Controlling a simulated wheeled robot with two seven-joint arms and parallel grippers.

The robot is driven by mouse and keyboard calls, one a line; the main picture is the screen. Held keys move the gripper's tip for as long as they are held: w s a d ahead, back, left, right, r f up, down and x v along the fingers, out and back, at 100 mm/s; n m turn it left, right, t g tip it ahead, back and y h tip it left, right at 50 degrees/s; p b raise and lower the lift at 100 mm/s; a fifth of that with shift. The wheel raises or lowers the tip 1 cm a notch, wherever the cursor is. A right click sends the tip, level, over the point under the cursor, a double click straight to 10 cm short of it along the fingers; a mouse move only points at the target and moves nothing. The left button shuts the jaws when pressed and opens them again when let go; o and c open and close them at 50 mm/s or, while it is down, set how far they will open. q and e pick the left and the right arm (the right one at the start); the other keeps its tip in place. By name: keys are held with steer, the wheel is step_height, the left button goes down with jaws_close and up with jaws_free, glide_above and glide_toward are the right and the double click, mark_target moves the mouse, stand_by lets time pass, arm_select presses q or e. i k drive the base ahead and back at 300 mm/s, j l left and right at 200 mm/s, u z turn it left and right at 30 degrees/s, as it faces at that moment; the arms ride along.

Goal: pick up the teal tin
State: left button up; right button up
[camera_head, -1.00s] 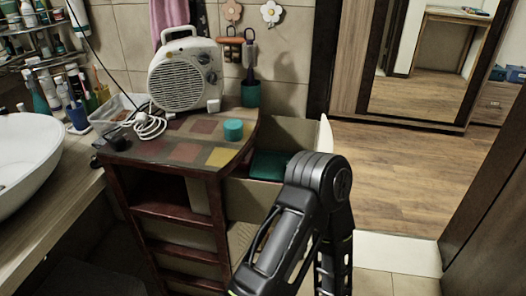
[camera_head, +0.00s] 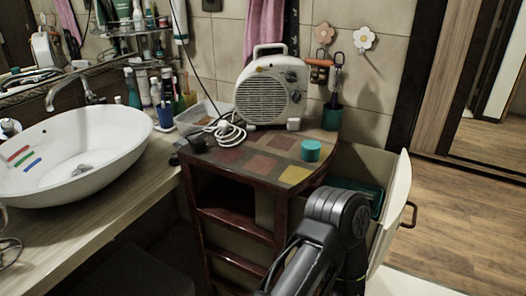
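The teal tin (camera_head: 311,151) is a small round tin standing upright on the tiled top of the small wooden cabinet (camera_head: 258,163), near its right front edge. One of my arms reaches up from the bottom of the view, in front of the cabinet and below the tin. Only its dark links show. No gripper fingers are visible, and nothing is seen touching the tin.
A white fan heater (camera_head: 268,92) with a coiled white cable (camera_head: 226,130) stands behind the tin. A teal cup (camera_head: 332,117) with a brush is at the back right. An open drawer (camera_head: 396,205) juts out at the right. A white basin (camera_head: 75,160) is on the left counter (camera_head: 120,190).

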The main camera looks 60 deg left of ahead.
mark_target(311, 149)
steer(key=u, duration=1.4)
steer(key=i+j, duration=0.35)
steer(key=i, duration=0.05)
